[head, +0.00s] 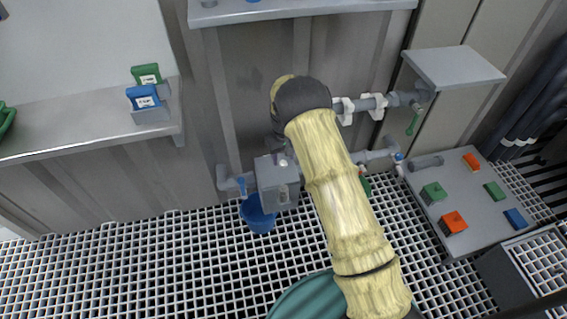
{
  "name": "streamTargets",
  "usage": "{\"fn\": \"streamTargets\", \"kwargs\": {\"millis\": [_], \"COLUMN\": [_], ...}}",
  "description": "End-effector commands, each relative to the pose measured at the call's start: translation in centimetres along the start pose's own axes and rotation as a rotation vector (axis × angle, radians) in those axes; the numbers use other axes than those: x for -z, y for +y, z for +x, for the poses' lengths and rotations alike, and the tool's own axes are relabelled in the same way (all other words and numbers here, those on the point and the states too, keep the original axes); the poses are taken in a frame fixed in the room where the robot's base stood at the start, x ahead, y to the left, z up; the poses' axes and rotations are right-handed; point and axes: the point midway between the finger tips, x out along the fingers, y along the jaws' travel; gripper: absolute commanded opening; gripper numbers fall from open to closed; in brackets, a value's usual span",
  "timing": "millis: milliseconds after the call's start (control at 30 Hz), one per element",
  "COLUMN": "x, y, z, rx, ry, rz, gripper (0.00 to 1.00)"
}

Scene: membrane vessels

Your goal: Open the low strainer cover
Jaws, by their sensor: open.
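A grey box-shaped fitting (277,182) sits on the low pipe by the wall, just above the floor grating. It looks like the low strainer, and its front face carries a small light-coloured fitting. I cannot make out whether its cover is shut. My arm, in a pale yellow sleeve, rises from the lower right to a dark joint above the box and hides part of the pipework. My gripper is not clearly visible; it seems hidden behind the arm.
A blue bucket (258,214) stands under the box. An upper pipe (365,104) with a green handle (413,122) runs at the right. A grey panel (470,195) with coloured blocks lies at the right. A shelf (90,125) is at the left. Open grating (120,255) fills the lower left.

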Motion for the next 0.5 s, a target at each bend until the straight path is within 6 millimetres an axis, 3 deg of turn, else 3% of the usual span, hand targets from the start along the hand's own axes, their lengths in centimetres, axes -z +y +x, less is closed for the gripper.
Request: {"fn": "streamTargets", "kwargs": {"millis": [167, 467, 500], "x": [0.0, 0.0, 0.0], "y": [0.0, 0.0, 0.0], "z": [2.0, 2.1, 2.1], "rx": [0.000, 0.000, 0.000], "ry": [0.001, 0.001, 0.001], "rz": [0.000, 0.000, 0.000], "gripper": [0.47, 0.47, 0.43]}}
